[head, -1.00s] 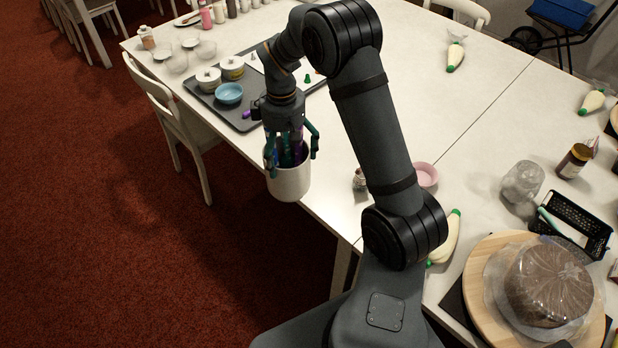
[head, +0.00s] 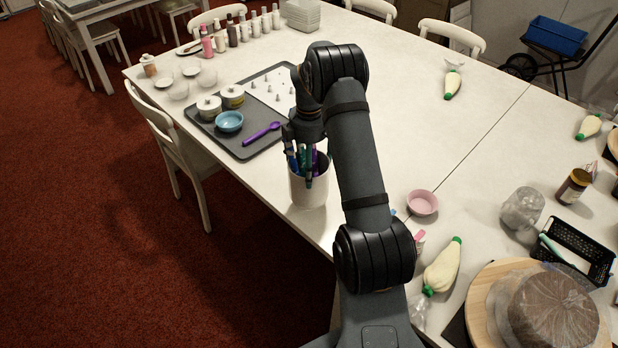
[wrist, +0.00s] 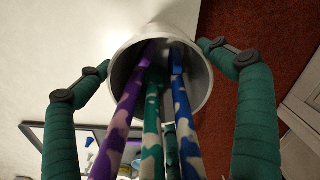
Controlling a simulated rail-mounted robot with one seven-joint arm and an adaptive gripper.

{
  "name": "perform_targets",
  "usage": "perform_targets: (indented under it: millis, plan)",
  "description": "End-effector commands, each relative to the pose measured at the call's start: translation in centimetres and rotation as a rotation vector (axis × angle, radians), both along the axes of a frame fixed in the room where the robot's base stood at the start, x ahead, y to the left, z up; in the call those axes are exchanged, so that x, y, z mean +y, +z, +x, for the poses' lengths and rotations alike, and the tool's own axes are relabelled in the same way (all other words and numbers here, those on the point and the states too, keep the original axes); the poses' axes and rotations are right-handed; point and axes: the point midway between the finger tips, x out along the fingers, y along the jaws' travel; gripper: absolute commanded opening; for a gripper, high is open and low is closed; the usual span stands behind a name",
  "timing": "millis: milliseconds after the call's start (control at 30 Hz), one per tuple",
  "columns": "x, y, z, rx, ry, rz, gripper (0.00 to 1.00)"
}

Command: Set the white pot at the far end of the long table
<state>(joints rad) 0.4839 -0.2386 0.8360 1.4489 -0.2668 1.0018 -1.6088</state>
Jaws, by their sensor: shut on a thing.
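The white pot (head: 308,190) is in the middle of the head view, at the near left edge of the long white table (head: 400,100). It is upright and holds several long tools with purple, green and blue patterned handles. My gripper (head: 308,160) points down and is shut on the pot, with its fingers on either side of the rim. The wrist view also shows the pot's round rim (wrist: 207,85) between the two green fingers, with the handles running toward the camera. I cannot tell whether the pot's base touches the table.
A grey tray (head: 222,135) with small pots, a blue bowl (head: 229,121) and a purple spoon (head: 262,134) lies beyond the pot. A pink bowl (head: 422,202) is to the right. The table's middle is clear.

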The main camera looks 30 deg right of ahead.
Motion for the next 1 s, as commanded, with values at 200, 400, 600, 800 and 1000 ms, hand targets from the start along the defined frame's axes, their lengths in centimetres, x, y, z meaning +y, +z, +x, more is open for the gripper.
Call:
perform_targets:
  millis: [200,400,600,800,1000]
  plan:
    - [0.0,-1.8,0.0,0.000,0.000,-0.001,0.35]
    - [0.0,-4.0,0.0,-0.002,-0.002,-0.001,0.35]
    - [-0.1,-4.2,0.1,-0.005,-0.002,-0.001,0.35]
    - [-0.1,-4.5,0.1,-0.004,-0.002,-0.001,0.35]
    - [0.0,-4.5,0.0,-0.001,-0.001,0.000,1.00]
